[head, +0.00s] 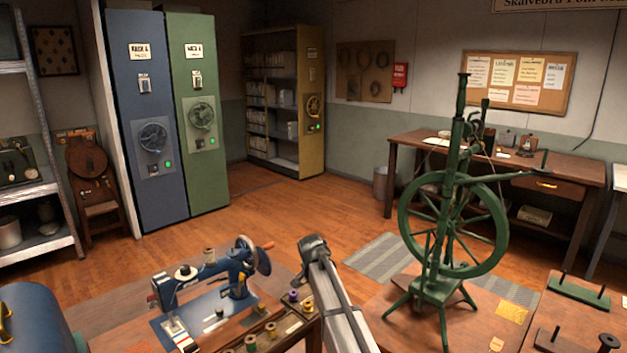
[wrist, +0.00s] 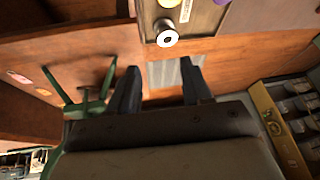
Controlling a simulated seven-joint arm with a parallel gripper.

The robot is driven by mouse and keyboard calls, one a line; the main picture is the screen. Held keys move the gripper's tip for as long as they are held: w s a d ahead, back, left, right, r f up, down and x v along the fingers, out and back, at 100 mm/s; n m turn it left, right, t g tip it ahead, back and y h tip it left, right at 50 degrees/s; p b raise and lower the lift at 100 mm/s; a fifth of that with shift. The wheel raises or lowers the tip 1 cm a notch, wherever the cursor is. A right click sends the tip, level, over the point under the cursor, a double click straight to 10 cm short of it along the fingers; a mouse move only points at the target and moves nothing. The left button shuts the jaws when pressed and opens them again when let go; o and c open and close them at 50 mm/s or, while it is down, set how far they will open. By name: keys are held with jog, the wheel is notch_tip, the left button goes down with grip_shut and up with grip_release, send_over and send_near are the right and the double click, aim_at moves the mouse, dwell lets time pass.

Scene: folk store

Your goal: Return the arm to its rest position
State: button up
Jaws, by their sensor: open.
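My arm rises from the bottom middle of the head view, and its end (head: 314,245) is in the air between the sewing machine and the green spinning wheel. In the wrist view my gripper (wrist: 158,80) shows two dark fingers set well apart, with nothing between them. It is open and empty. The fingertips are not clear in the head view. Beyond the fingers the wrist view shows the floor and the edge of a wooden table.
A blue sewing machine (head: 212,283) and thread spools (head: 294,297) stand left of my arm. A green spinning wheel (head: 450,225) stands close on the right. Shelving cabinets (head: 203,130) and a desk (head: 415,147) are farther back. Open floor (head: 270,235) lies between.

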jog(key=s+d+f+n+g, duration=0.1)
jog(key=s+d+f, duration=0.4)
jog(key=d+f, duration=0.5)
jog(key=s+d+f+n+g, duration=0.1)
jog(key=s+d+f+g, duration=0.1)
jog(key=s+f, duration=0.75)
jog(key=s+d+f+n+g, duration=0.2)
jog(key=s+f, duration=0.6)
jog(key=f, duration=0.2)
jog(key=s+f+n+g, duration=0.1)
jog(key=s+f, duration=0.3)
jog(key=s, duration=0.9)
jog(key=s+f+n+g+y, duration=0.1)
jog(key=s+f+g, duration=0.2)
jog(key=s, duration=1)
jog(key=s+f+n+g+y, duration=0.1)
jog(key=s+f, duration=0.5)
jog(key=s, duration=0.8)
jog(key=shift+d+g, duration=0.3)
jog(key=shift+g, duration=0.6)
